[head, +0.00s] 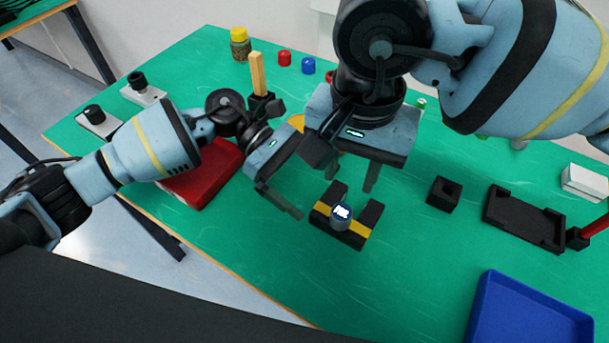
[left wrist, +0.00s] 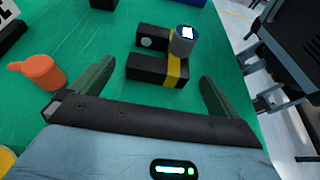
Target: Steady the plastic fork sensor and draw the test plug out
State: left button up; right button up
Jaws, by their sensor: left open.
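The fork sensor (head: 354,236) is a black U-shaped block with a yellow band, lying on the green table; it also shows in the left wrist view (left wrist: 150,70). The test plug (head: 342,217), a grey cylinder with a white label on top, stands upright at the banded part; it also shows in the left wrist view (left wrist: 183,42). How deep it sits is hidden. My left gripper (left wrist: 155,82) is open, its fingers spread short of the sensor, touching nothing. My right gripper (head: 352,174) is open and empty, fingers pointing down just behind the sensor.
A black square block (head: 443,193) and a black holder (head: 523,217) stand to the right. A blue tray (head: 530,310) is at the front right. A red box (head: 203,172) lies beneath my left arm. The table in front of the sensor is clear.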

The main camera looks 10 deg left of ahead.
aim_at(327, 199)
pick_arm(q)
jog(key=shift+x, duration=3.45)
jog(key=shift+c, duration=0.4)
jog(key=c, duration=1)
jog(key=shift+f, duration=0.25)
jog(key=o, duration=1.1)
jog(key=shift+r, duration=0.1)
jog(key=v, duration=1.2)
